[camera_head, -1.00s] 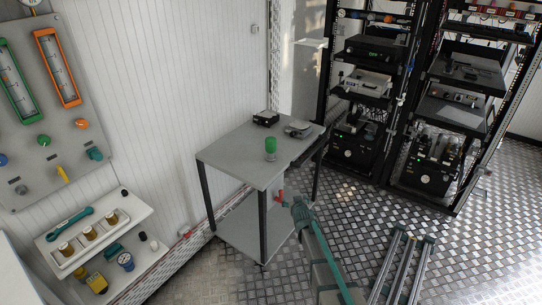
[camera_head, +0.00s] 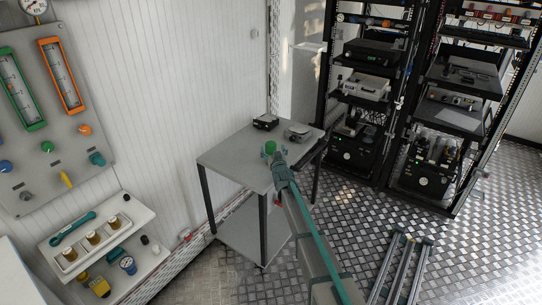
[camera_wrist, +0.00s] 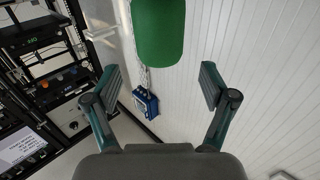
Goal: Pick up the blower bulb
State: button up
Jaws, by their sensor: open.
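The green blower bulb (camera_head: 270,147) stands on the grey table (camera_head: 235,155), near the middle of its top. Its rounded green body (camera_wrist: 158,35) fills the top centre of the wrist view, cut off by the frame edge. My gripper (camera_head: 272,155) is at the bulb in the head view and partly hides its lower part. In the wrist view my gripper (camera_wrist: 160,78) has its two fingers wide apart, with nothing held between them. The bulb appears ahead of the fingers, roughly centred on the gap; contact cannot be told.
A black box (camera_head: 265,121) and a grey device (camera_head: 298,133) sit at the table's back. Equipment racks (camera_head: 365,95) stand at right. A wall panel (camera_head: 60,120) and a shelf with jars (camera_head: 95,238) are at left. A blue box (camera_wrist: 146,103) shows in the wrist view.

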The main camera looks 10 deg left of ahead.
jog(key=p+x, duration=0.2)
jog(key=x, duration=0.3)
jog(key=c, duration=0.8)
